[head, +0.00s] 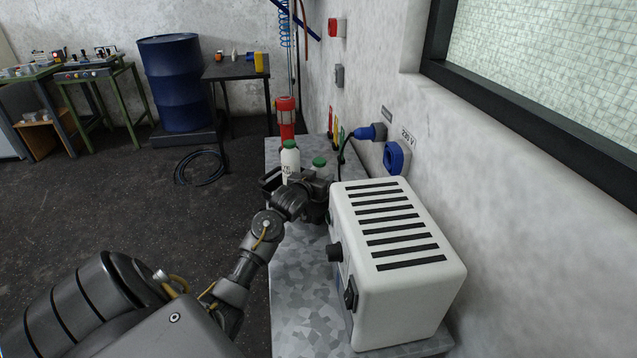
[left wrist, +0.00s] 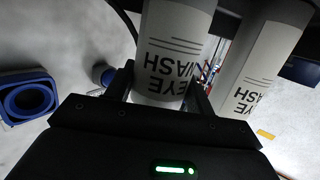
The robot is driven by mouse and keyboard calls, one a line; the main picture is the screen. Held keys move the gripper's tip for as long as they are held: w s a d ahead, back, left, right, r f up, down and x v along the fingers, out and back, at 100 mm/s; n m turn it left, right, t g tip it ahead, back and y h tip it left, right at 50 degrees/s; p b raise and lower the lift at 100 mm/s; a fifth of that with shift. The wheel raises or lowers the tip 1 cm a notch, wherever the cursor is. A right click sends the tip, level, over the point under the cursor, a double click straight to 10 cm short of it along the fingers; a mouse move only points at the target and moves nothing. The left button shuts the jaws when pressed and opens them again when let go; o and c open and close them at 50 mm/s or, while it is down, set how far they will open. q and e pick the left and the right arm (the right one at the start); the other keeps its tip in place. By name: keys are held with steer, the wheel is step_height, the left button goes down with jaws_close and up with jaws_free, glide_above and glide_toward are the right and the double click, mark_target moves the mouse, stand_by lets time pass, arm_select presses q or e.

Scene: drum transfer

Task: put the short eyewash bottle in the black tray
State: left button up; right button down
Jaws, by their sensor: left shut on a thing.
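Two white eyewash bottles with green caps stand close together on the grey bench. The short eyewash bottle (head: 318,163) is on the right in the head view, and its lower part is hidden behind my wrist. The taller-looking bottle (head: 290,160) is just left of it. My left gripper (left wrist: 160,90) is shut on the short bottle (left wrist: 172,60), which lies between its fingers in the left wrist view. The other bottle (left wrist: 265,60) is beside it, outside the fingers. I cannot make out the black tray for certain. My right gripper is not in view.
A white ventilated box (head: 395,255) stands on the bench (head: 300,300) close to my left forearm. A red-topped object (head: 286,115) is behind the bottles. Blue wall sockets (head: 396,157) are at the right. A blue drum (head: 178,85) and a dark table stand far back.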

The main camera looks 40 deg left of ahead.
arm_select(q)
steer(key=shift+f, duration=1.1)
steer(key=o, duration=1.2)
steer(key=shift+s, duration=0.15)
steer(key=v, duration=1.2)
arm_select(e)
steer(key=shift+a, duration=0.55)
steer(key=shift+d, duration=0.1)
